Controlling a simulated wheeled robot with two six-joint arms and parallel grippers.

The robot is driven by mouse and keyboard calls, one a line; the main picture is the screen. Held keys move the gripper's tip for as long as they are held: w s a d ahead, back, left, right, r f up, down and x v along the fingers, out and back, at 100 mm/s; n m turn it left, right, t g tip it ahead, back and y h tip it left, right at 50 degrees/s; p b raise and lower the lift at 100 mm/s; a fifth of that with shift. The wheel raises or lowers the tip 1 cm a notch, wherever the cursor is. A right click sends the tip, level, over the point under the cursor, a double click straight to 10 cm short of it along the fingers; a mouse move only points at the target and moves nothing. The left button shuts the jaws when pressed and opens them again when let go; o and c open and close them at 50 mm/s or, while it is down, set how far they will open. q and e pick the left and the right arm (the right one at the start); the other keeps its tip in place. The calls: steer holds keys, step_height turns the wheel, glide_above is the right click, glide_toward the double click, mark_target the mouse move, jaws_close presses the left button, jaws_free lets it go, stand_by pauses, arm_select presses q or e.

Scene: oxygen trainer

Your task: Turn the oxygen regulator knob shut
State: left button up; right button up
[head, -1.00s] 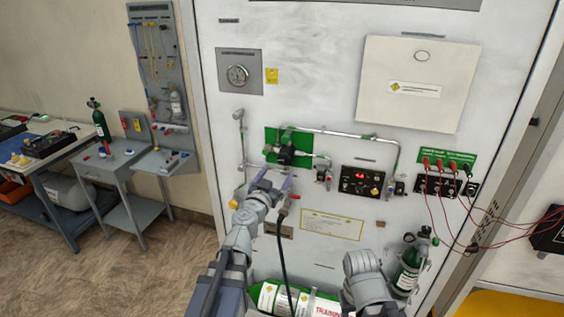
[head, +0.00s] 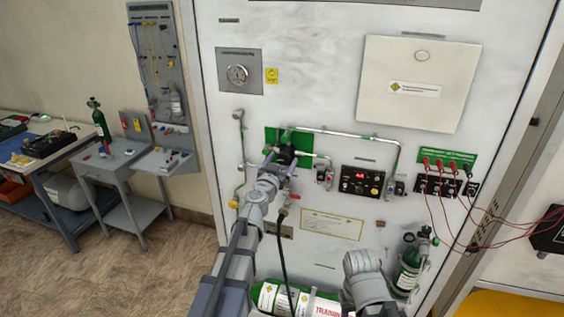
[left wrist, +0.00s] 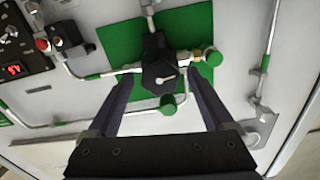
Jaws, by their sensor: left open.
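The black regulator knob (left wrist: 158,72) has a light pointer mark on its face and sits in front of a green plate (left wrist: 120,40) on the white panel. In the head view the knob (head: 286,153) is partly covered by my left gripper (head: 281,160). My left gripper (left wrist: 160,85) is open, with one finger on each side of the knob in the left wrist view. I cannot tell whether the fingers touch it. My right arm shows at the bottom right of the head view, but its fingers cannot be made out.
Metal pipes run around the knob, with a green cap (left wrist: 212,56) and a green cylinder fitting (left wrist: 168,104) close to the fingers. A display box (head: 362,180) is to the right. A hose (head: 281,240) hangs below, near a green training cylinder (head: 268,297).

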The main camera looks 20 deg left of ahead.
arm_select(q)
jaws_close()
stand_by(0.7)
steer(key=shift+n, duration=0.3)
